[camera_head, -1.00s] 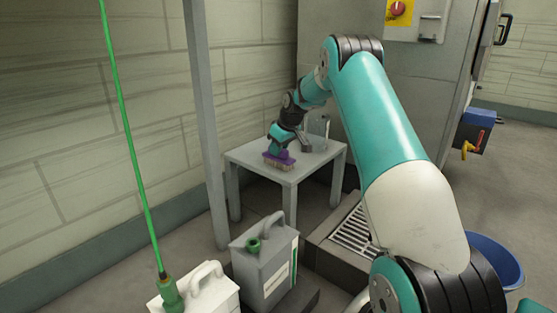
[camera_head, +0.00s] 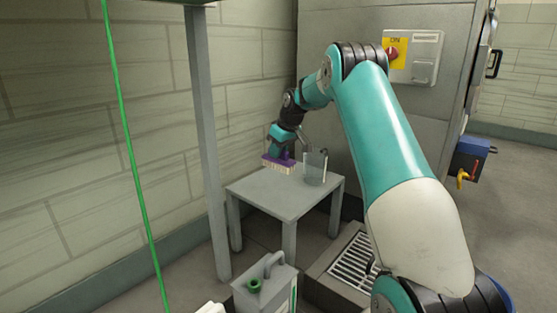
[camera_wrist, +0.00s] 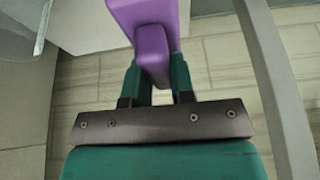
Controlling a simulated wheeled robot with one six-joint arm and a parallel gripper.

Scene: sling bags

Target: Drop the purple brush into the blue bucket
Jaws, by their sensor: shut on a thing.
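The purple brush (camera_head: 277,163) with pale bristles is held by my gripper (camera_head: 279,152) above the left part of the small grey table. In the wrist view, my gripper's teal fingers (camera_wrist: 160,84) are shut on the purple brush (camera_wrist: 152,42). Only a sliver of the blue bucket (camera_head: 505,294) shows at the lower right of the head view, mostly hidden behind my arm.
A clear jug (camera_head: 315,167) stands on the grey table (camera_head: 270,197), right of the brush. A grey post (camera_head: 204,140) and a green hose (camera_head: 130,150) stand at left. A grey canister (camera_head: 262,290) and a floor grate (camera_head: 353,262) are in front. Floor at right is open.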

